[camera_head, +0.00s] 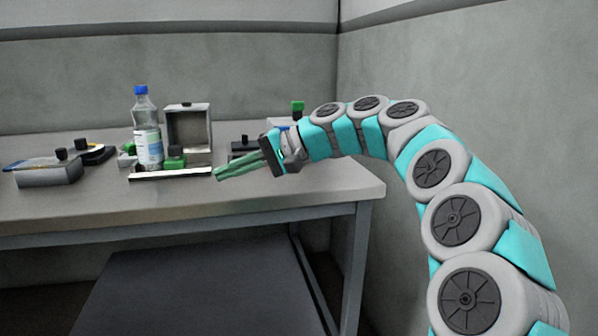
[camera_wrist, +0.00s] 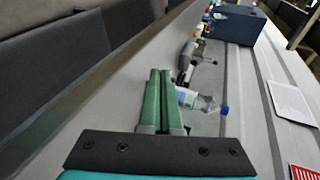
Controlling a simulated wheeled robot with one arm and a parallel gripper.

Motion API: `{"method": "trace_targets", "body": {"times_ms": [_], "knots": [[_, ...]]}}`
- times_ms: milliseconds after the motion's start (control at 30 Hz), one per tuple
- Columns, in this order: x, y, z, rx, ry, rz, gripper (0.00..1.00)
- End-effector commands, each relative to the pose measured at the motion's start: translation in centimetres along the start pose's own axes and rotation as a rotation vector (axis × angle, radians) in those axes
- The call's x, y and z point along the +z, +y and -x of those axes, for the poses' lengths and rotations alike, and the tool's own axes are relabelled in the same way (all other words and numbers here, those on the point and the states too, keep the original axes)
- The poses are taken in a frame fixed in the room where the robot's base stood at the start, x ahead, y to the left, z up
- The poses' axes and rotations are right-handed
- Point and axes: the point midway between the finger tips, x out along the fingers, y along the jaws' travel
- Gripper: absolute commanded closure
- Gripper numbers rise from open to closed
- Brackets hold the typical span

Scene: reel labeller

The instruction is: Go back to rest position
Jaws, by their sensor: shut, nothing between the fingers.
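My gripper (camera_head: 217,174) is at the end of my teal and grey arm, over the right part of the grey table (camera_head: 285,192). Its green fingers point left in the head view and are shut with nothing between them. The fingers also show in the wrist view (camera_wrist: 160,74), lying close together. A clear bottle with a blue cap (camera_head: 147,130) stands upright on the table, left of the fingertips. It also shows in the wrist view (camera_wrist: 203,102), just beyond the fingers and partly covered by them.
An open grey box (camera_head: 188,127) stands behind the bottle. A grey device with a black knob (camera_head: 50,174) is at the left. A green-topped item (camera_head: 298,108) stands behind my wrist. The table's front right is clear. Grey walls (camera_head: 240,70) close off the back and right.

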Motion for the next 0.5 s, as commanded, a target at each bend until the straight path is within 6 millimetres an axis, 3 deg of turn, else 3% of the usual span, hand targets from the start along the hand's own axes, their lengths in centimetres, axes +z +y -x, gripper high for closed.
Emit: {"method": "trace_targets", "body": {"times_ms": [167,367,500], "knots": [[2.8,1.1,-0.1,0.068,-0.019,0.017,1.0],[7.2,4.0,0.0,0.193,-0.041,0.043,1.0],[12.0,8.4,0.6,0.346,-0.064,0.063,1.0]]}}
